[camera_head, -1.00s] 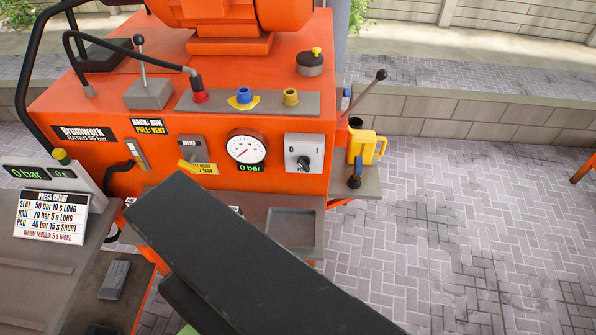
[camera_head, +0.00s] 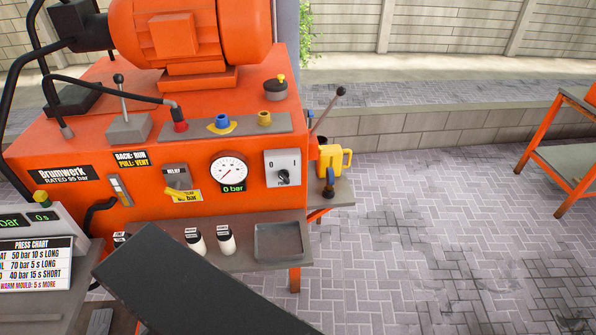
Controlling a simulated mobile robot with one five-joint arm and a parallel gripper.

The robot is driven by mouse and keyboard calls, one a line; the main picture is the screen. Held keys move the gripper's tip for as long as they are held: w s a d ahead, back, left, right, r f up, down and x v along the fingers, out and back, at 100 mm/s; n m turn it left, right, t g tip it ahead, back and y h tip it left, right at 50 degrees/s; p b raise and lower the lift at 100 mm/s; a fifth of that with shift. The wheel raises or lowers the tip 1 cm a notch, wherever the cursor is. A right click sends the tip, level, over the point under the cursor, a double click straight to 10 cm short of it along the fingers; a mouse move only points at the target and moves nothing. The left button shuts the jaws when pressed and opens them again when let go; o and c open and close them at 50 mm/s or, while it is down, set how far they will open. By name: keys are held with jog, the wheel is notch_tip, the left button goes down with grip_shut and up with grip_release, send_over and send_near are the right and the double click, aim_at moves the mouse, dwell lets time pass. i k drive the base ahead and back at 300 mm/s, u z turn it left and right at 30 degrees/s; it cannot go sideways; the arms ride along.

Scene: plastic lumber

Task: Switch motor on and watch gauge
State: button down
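The orange motor (camera_head: 190,45) sits on top of the orange press unit. The motor switch (camera_head: 283,167) is a grey plate marked 0 and I with a dark knob; I cannot tell exactly which way the knob points. Just left of it is the round white gauge (camera_head: 229,168), with a red needle and a green display reading 0 bar. A dark, flat slab, which looks like part of my arm, crosses the bottom in front of the unit, below the switch and gauge. My gripper is not in view.
A yellow relief lever (camera_head: 181,191) is left of the gauge. A shelf with small white bottles (camera_head: 227,240) and an empty tray (camera_head: 278,241) juts out below. A yellow jug (camera_head: 334,158) stands at the right side. The paving to the right is clear up to an orange stand (camera_head: 570,150).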

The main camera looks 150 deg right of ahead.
aim_at(284, 174)
jog(key=z, duration=0.8)
jog(key=k, duration=0.15)
jog(key=z, duration=4.55)
jog(key=k, duration=0.8)
jog(key=u, duration=0.2)
jog(key=i, duration=0.65)
jog(key=u, duration=0.1)
